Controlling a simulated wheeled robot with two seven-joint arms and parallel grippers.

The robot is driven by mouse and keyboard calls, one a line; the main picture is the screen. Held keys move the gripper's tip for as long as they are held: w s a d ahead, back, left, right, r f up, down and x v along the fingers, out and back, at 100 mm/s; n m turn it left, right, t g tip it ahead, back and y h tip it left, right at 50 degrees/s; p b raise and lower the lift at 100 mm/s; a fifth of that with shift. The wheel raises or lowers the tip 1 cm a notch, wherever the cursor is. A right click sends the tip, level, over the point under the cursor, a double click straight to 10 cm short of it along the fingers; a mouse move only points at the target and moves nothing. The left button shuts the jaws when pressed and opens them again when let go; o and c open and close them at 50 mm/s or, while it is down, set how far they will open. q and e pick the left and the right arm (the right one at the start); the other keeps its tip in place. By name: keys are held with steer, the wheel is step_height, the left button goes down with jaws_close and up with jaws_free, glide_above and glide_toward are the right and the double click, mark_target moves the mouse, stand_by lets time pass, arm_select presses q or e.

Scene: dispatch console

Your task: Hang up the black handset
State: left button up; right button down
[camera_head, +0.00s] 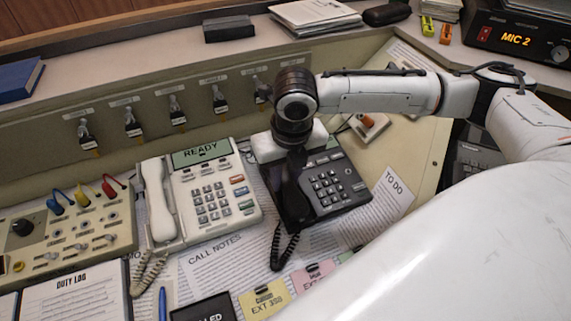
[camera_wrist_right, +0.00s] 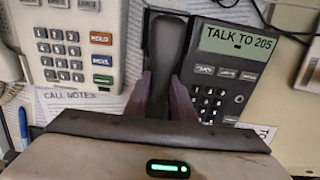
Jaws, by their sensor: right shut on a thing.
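The black desk phone (camera_head: 330,185) stands on the desk with its keypad facing me. In the right wrist view its display (camera_wrist_right: 238,40) reads "TALK TO 205". The black handset (camera_head: 291,200) is at the phone's left side, lengthwise along the cradle side, its coiled cord hanging toward the front. My right gripper (camera_head: 290,165) points down from above and is shut on the handset. In the right wrist view the two fingers (camera_wrist_right: 164,95) pinch the handset (camera_wrist_right: 169,50) from both sides. I cannot tell whether the handset touches the cradle. My left gripper is not in view.
A white phone (camera_head: 207,195) with its handset on stands close to the left, its display reading "READY". A switch panel (camera_head: 70,235) is further left. Papers, colored tags (camera_head: 265,300) and a blue pen (camera_head: 162,303) lie in front. Hook switches line the panel behind.

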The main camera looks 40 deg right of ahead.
steer(key=shift+f, duration=0.1)
steer(key=c, duration=1.4)
jaws_free()
steer(key=shift+f, duration=0.1)
steer(key=shift+d, duration=0.1)
steer(key=shift+d, duration=0.15)
steer(key=shift+c, duration=0.7)
